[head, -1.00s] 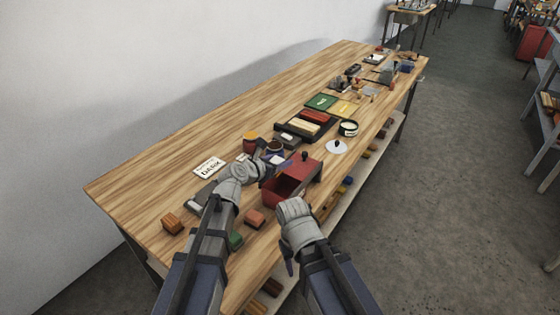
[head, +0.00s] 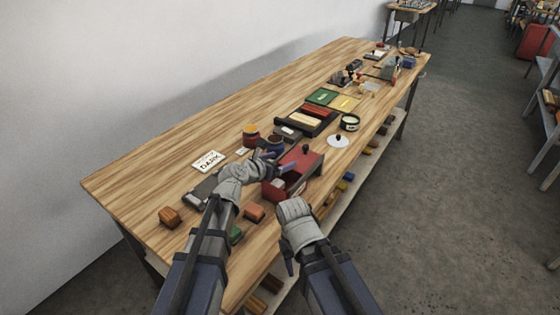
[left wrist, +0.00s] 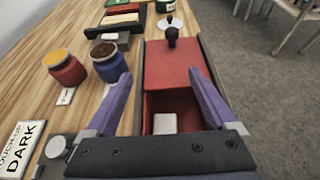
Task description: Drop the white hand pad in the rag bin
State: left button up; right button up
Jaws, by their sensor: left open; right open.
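The rag bin (head: 305,166) is a red box with a black-knobbed red top and an open near part, on the table's near edge. It also shows in the left wrist view (left wrist: 176,66). A white pad (left wrist: 164,123) lies inside its open part; it is small and pale in the head view (head: 278,184). My left gripper (head: 279,158) is open above the bin, its purple fingers (left wrist: 158,78) apart with nothing between them. My right gripper (head: 289,265) is open and empty, low in front of the table edge.
A red jar (head: 250,138) and a blue jar (head: 275,146) stand left of the bin. A DARK card (head: 209,161) lies nearby. An orange block (head: 254,212) and a brown block (head: 170,217) sit nearer. Beyond are a dark tray (head: 290,134) and a round tin (head: 349,123).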

pick_arm(q)
jog(key=p+v, duration=0.3)
jog(key=v, duration=0.4)
jog(key=shift+s+a, duration=0.2)
jog(key=shift+s, duration=0.1)
jog(key=shift+r, duration=0.2)
dwell(0.3)
